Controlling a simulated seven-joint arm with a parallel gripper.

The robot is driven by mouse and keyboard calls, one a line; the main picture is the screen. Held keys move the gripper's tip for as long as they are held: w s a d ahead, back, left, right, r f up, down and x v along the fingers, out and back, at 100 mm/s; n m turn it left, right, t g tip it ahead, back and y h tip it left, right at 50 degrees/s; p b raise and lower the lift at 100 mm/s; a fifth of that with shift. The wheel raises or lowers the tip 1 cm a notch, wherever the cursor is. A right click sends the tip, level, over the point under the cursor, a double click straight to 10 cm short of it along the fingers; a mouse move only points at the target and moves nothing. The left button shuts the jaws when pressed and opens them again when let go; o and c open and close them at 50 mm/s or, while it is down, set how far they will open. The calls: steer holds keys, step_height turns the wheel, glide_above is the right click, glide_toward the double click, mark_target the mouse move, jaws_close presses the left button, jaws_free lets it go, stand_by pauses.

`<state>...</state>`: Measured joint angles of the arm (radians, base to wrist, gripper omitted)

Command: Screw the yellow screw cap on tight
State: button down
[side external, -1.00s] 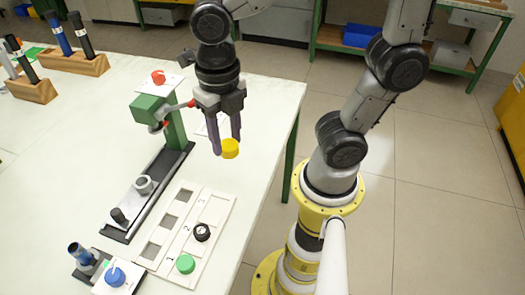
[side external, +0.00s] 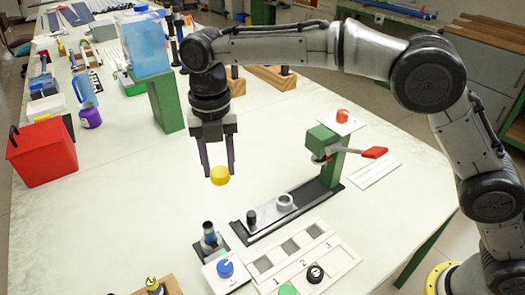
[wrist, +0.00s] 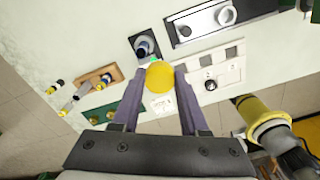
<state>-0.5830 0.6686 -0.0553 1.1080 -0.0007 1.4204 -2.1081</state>
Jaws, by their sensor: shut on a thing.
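The yellow screw cap (side external: 219,177) is held between the fingertips of my gripper (side external: 218,169), well above the table. In the wrist view the cap (wrist: 160,77) sits between the two finger ends. A dark tube with a blue body (side external: 209,236) stands upright in a small black holder in front of the cap. In the wrist view the tube (wrist: 144,46) shows just beyond the cap, apart from it.
A green press with a red lever (side external: 330,145) stands on a dark rail to the right. A numbered board (side external: 340,262) holds a black cap (side external: 315,273) and a green cap. A blue knob (side external: 225,268) sits beside the tube. A red bin (side external: 42,152) stands left.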

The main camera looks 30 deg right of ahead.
glide_above(208, 224)
steer(key=shift+n, duration=0.3)
steer(key=f, duration=0.7)
steer(key=shift+w+d, duration=0.1)
steer(key=shift+w, duration=0.15)
steer(key=shift+s+f, duration=0.15)
steer(key=shift+f, duration=2.35)
steer(key=shift+f, duration=1.1)
steer(key=c, duration=0.7)
jaws_free()
steer(key=o, duration=0.7)
steer(key=shift+r, duration=0.2)
steer(key=shift+r, duration=4.05)
